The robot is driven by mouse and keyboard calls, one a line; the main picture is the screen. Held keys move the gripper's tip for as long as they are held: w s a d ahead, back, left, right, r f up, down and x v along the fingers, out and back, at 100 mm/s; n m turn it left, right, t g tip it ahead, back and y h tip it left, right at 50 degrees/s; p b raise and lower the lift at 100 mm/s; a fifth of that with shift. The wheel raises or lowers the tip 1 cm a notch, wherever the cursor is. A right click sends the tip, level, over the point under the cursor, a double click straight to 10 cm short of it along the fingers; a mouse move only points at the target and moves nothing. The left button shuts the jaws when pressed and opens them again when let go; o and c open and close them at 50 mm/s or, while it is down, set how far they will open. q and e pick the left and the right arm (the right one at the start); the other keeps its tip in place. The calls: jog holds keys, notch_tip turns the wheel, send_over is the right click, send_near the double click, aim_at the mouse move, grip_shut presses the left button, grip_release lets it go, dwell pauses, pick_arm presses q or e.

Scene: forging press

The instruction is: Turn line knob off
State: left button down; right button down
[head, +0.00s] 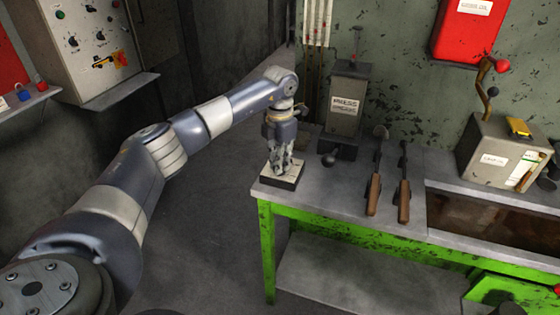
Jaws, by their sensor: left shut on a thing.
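A small dark box with a pale top plate (294,174) sits on the left corner of the bench. My left gripper (281,168) points straight down onto this plate, its fingers closed at the plate's middle. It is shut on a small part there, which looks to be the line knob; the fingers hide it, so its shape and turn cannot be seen. My right gripper is not in view.
The grey bench top (330,197) stands on green legs. Behind the gripper is a grey press lever box (347,100) with a ball handle. Two wooden-handled tools (373,194) lie to the right. A lever box (495,150) stands farther right. A control panel (88,45) is at upper left.

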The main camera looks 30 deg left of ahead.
pick_arm(q)
jog(key=m, duration=0.5)
jog(key=shift+w+m, duration=0.1)
jog(key=shift+m, duration=0.2)
jog(key=m, duration=0.5)
jog(key=shift+r, duration=0.1)
dwell(0.3)
jog(key=c, duration=1.6)
grip_release()
jog(key=shift+c, duration=0.2)
notch_tip(320, 180, up, 12)
